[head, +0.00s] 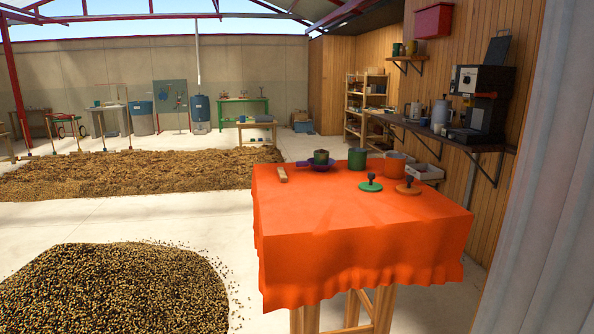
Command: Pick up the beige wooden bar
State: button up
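A small beige wooden bar (283,175) lies near the left edge of the table covered with an orange cloth (345,225). It sits left of a purple dish (314,165) that has a dark green cup (321,156) on it. Nothing covers the bar from this view. My gripper is not in view.
The table also holds a green cup (357,159), an orange cup (395,163), and green (370,184) and orange (407,187) lids with dark knobs. A bean pile (115,290) lies on the floor at left. A wall shelf (450,135) with a machine stands right.

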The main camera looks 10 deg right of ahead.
aim_at(283, 178)
jog(key=u, duration=0.35)
jog(key=i, duration=0.55)
jog(key=u, duration=0.8)
jog(key=i, duration=1.4)
jog(key=u, duration=0.1)
